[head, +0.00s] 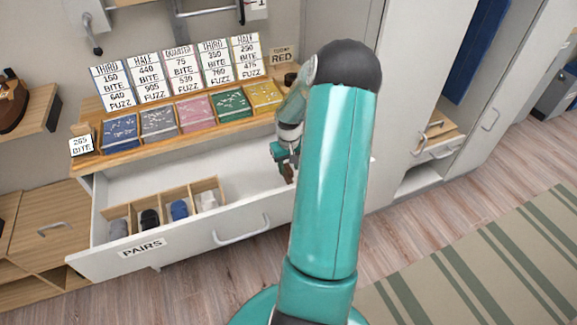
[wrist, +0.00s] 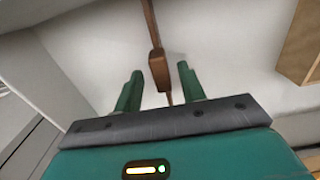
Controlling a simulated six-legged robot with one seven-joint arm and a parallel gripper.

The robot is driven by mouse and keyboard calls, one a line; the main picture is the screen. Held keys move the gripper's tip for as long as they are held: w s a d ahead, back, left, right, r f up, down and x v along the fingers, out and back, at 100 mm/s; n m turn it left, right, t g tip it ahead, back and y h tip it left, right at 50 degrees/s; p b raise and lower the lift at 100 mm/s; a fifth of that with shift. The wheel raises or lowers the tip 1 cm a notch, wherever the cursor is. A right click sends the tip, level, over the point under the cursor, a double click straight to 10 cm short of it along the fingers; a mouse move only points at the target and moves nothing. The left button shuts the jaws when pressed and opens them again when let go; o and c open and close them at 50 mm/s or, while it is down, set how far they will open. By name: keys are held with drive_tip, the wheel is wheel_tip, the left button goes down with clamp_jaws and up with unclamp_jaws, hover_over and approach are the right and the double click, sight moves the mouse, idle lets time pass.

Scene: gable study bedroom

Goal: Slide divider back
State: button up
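The open white drawer (head: 180,247) is labelled PAIRS. A thin dark brown divider (wrist: 150,22) with a thicker block (wrist: 158,66) on it runs across the drawer in the wrist view. In the head view a small brown part of it (head: 289,174) shows at my gripper, and my arm hides the rest. My gripper (head: 285,160) is down in the right part of the drawer. In the wrist view its green fingers (wrist: 161,84) are apart, one on each side of the divider's block, with a visible gap on both sides.
A light wooden compartment box (head: 206,184) with rolled socks stands at the drawer's left; a corner of it appears in the wrist view (wrist: 298,45). Colored packets and price cards (head: 175,72) line the wooden top (head: 110,165) above. The drawer floor between box and gripper is clear.

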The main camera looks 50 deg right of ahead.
drive_tip(key=shift+w+f, duration=0.1)
drive_tip(key=shift+f, duration=0.2)
clamp_jaws()
drive_tip(key=s+d, duration=0.4)
drive_tip(key=d, duration=0.3)
drive_tip(key=s+d, duration=0.5)
drive_tip(key=d, duration=0.3)
drive_tip(key=shift+s+d, duration=0.15)
drive_tip(key=shift+d, duration=0.1)
unclamp_jaws()
